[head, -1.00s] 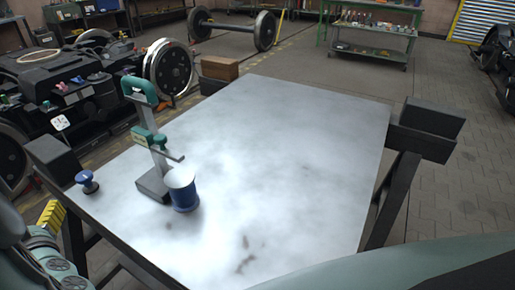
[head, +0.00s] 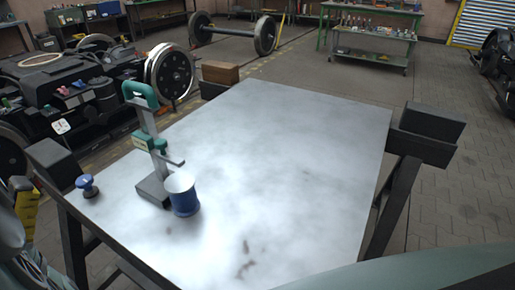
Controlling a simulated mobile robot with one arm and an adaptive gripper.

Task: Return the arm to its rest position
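Part of my arm shows at the lower left edge of the head view, outside the table's left front corner. A black and yellow piece (head: 24,206) stands there at its end, cut off by the picture edge. It seems to belong to my gripper, but no pair of fingertips can be made out, so its opening cannot be seen. Nothing held shows there. The arm is clear of the table top (head: 290,160).
On the table stand a green and grey height gauge (head: 147,140), a blue and white cup-like cylinder (head: 183,198) and a small blue knob (head: 87,186). Dark blocks (head: 54,162) sit at the table edges. A bogie (head: 75,85) stands behind left. The table's right half is clear.

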